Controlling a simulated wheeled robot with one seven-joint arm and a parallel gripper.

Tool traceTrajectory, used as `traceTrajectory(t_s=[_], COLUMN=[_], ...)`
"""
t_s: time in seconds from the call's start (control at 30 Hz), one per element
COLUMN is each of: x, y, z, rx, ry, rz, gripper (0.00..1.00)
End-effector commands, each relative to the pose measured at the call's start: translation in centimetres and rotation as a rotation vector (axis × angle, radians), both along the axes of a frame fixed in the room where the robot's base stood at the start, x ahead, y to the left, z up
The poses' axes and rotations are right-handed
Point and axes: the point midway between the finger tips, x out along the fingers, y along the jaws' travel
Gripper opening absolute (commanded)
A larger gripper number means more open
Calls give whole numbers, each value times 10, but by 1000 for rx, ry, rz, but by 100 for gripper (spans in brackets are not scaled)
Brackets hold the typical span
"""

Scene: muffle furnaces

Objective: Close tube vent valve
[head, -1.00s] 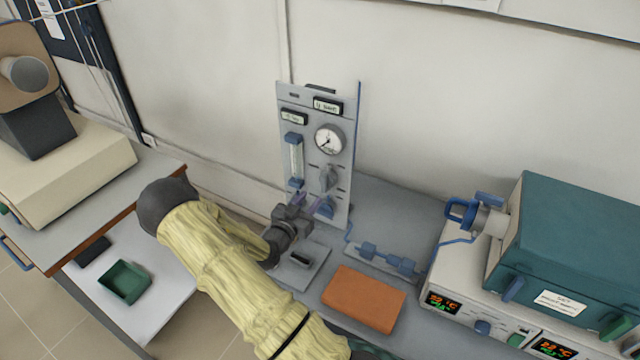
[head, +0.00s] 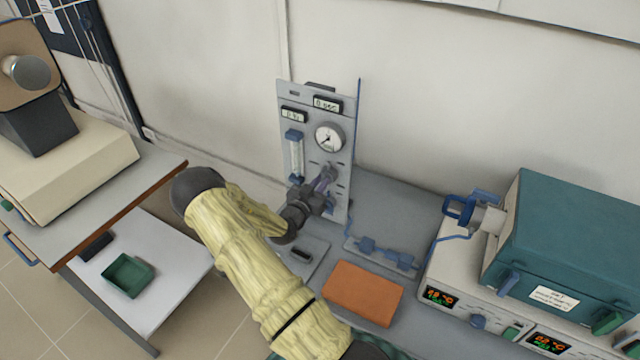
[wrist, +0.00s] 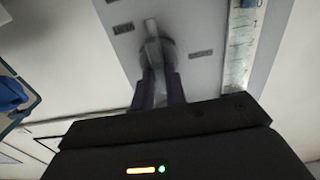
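A grey upright panel (head: 341,105) stands at the back of the bench with a round gauge (head: 328,138), and a grey knob below it. My gripper (head: 324,181) is at this knob in the head view and covers part of it. In the wrist view the knob (wrist: 152,45) has a pale lever, and the two purple fingers of my gripper (wrist: 160,88) reach up to its lower side with a narrow gap between them. The picture is blurred, so I cannot tell whether they press on it. A blue knob on the panel below is partly hidden by my gripper. I cannot read which valve is the tube vent.
A flowmeter (head: 295,155) is left of the knob. An orange block (head: 363,293) lies on the bench in front, and blue fittings (head: 385,253) stand behind it. A teal furnace (head: 565,240) is at the right. A green tray (head: 128,275) is on the lower left table.

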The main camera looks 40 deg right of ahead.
Motion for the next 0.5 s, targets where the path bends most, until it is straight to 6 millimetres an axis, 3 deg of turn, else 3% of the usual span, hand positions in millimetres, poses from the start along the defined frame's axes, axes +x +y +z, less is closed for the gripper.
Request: traceTrajectory(t_s=[0.5], x=[1], y=[1], z=[-2], rx=[-30], ry=[76], rz=[1], gripper=[0])
